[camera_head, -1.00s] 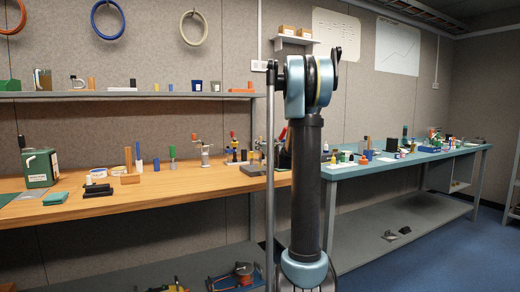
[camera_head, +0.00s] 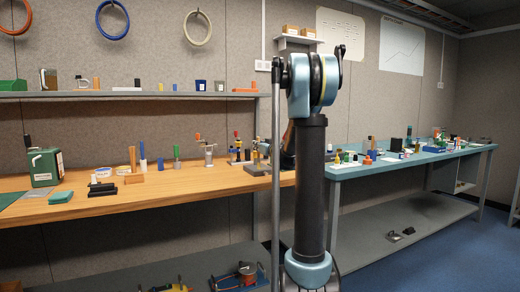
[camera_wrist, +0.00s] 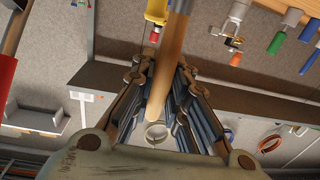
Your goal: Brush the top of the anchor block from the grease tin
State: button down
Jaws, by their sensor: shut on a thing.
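In the wrist view my gripper (camera_wrist: 158,100) is shut on a pale wooden handle (camera_wrist: 172,55), which I take to be the brush's. The handle runs out of the top of the picture, and no bristles show. In the head view my arm hides the gripper. A white tin (camera_head: 103,172), possibly the grease tin, stands on the wooden bench at the left; its contents are not clear. A dark low block (camera_head: 257,169) sits at the bench's right end, partly behind my arm. I cannot tell whether it is the anchor block.
A green canister (camera_head: 45,167), a teal pad (camera_head: 60,197) and several upright handles crowd the wooden bench (camera_head: 180,190). A blue-topped bench (camera_head: 440,158) with many small items stands at the right. In the wrist view a yellow piece (camera_wrist: 157,12) is close beside the handle.

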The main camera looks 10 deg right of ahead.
jog(key=shift+a, duration=0.2)
jog(key=shift+w+d, duration=0.2)
jog(key=shift+d, duration=0.8)
jog(key=shift+w+d, duration=0.25)
jog(key=shift+d, duration=0.5)
jog(key=shift+s+a, duration=0.1)
jog(key=shift+a, duration=0.1)
jog(key=shift+s+a, duration=0.4)
jog(key=shift+a, duration=0.45)
jog(key=shift+s+a, duration=0.35)
jog(key=shift+a, duration=0.45)
